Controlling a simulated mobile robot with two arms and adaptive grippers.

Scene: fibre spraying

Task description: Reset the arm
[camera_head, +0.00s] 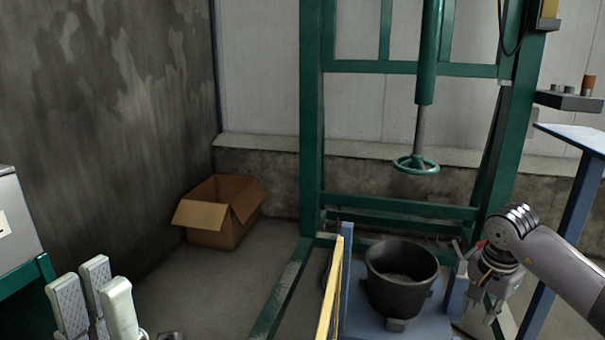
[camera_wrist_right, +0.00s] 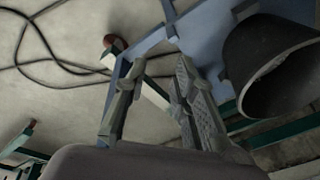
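My right arm reaches in from the right in the head view. Its gripper (camera_head: 482,308) points downward just right of a black pot (camera_head: 399,290), apart from it as far as I can tell. In the right wrist view the two fingers of this gripper (camera_wrist_right: 153,78) stand apart with nothing between them. The pot (camera_wrist_right: 268,62) shows at the right of that view. My left gripper (camera_head: 83,290) is at the lower left of the head view, its fingers pointing up with a gap between them and nothing seen held.
The pot stands on a blue platform (camera_head: 375,325) beside a yellow rail (camera_head: 330,295), within a green press frame (camera_head: 312,120). A handwheel (camera_head: 416,165) hangs above the pot. An open cardboard box (camera_head: 217,213) stands by the wall. Black cables (camera_wrist_right: 62,72) lie on the floor.

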